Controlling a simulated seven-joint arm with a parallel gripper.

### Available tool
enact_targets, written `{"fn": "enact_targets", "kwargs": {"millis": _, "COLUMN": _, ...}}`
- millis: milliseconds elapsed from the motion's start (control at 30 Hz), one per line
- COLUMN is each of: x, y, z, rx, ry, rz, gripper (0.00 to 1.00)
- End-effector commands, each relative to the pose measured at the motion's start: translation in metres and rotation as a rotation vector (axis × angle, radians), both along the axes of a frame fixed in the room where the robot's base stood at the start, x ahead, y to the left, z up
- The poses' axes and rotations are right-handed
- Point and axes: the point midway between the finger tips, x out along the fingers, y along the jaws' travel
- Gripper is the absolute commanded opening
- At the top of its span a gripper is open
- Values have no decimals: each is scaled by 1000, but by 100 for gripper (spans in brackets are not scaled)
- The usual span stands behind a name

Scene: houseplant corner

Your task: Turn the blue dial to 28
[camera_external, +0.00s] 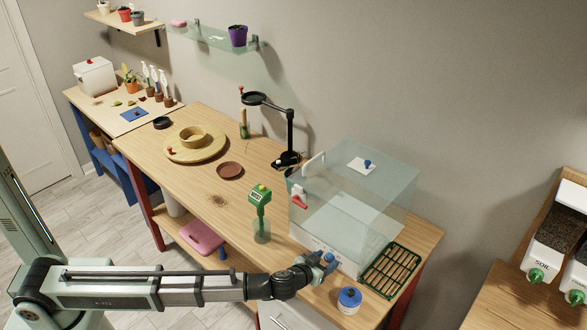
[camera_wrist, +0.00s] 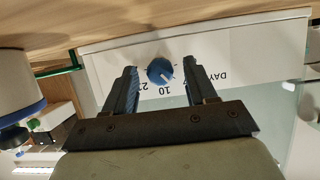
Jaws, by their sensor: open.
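The blue dial (camera_wrist: 159,69) sits on the white front panel (camera_wrist: 104,63) in the wrist view. A pale pointer mark on it faces the lower right of that picture. A printed 10 lies below it; another number beside the 10 is partly hidden by a finger. My gripper (camera_wrist: 159,78) is open, with one dark finger on each side of the dial; I cannot tell whether either touches it. In the external view my gripper (camera_external: 320,262) is at the front of the clear glass case (camera_external: 350,205), and the dial is not clear there.
A white jar with a blue top (camera_external: 349,299) stands close to my gripper at the table's front. A green wire rack (camera_external: 391,270) lies right of the case. A green tagged tool in a glass (camera_external: 260,205) stands to the left.

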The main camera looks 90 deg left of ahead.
Motion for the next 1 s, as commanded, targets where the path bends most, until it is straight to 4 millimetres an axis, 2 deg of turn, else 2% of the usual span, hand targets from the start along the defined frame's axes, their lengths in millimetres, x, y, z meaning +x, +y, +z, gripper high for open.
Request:
{"fn": "enact_targets", "kwargs": {"millis": 200, "x": 0, "y": 0, "z": 0, "rx": 0, "ry": 0, "rz": 0, "gripper": 56}}
{"fn": "enact_targets", "kwargs": {"millis": 767, "x": 0, "y": 0, "z": 0, "rx": 0, "ry": 0, "rz": 0, "gripper": 3}}
{"fn": "enact_targets", "kwargs": {"millis": 1000, "x": 0, "y": 0, "z": 0, "rx": 12, "ry": 12, "rz": 1, "gripper": 1}}
